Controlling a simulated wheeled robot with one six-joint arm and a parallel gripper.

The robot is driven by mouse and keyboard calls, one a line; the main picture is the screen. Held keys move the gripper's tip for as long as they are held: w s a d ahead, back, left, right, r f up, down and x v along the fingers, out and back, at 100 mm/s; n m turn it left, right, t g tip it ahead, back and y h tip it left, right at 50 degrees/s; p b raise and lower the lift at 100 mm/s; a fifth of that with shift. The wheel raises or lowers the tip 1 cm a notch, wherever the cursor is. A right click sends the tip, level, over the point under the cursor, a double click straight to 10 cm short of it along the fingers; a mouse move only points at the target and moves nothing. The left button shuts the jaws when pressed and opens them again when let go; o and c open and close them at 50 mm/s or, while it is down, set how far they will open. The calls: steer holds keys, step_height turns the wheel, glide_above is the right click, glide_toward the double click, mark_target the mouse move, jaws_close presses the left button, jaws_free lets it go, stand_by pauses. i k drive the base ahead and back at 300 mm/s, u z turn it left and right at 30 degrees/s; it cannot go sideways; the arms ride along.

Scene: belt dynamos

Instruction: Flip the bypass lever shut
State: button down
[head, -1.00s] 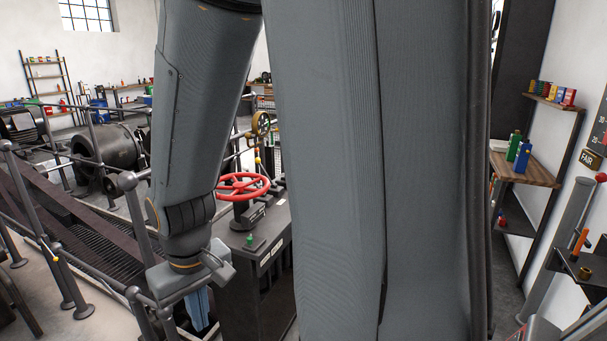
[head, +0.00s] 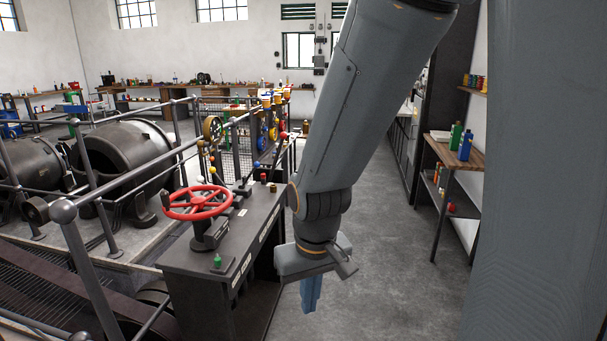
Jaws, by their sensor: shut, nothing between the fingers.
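My gripper (head: 311,296) hangs at the end of my arm, fingers pointing down, shut and empty. It is over the floor, in front of and to the right of the dark control console (head: 262,218) in the picture. The console carries a red handwheel (head: 197,203) and a small green-topped control (head: 217,262). Several ball-topped levers stand behind the handwheel, among them one with a white ball (head: 200,180). I cannot tell which, if any, is the bypass lever; its labels are too small to read.
Grey railings (head: 75,235) and large dark dynamos (head: 125,155) stand at left. A wooden shelf (head: 452,152) with bottles is at right. The floor (head: 385,240) between console and shelf is clear. My own grey links cover the right edge.

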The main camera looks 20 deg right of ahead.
mark_target(256, 164)
steer(key=z, duration=0.1)
steer(key=k, duration=0.65)
steer(key=z, duration=0.65)
steer(key=i, duration=1.7)
steer(key=u, duration=0.85)
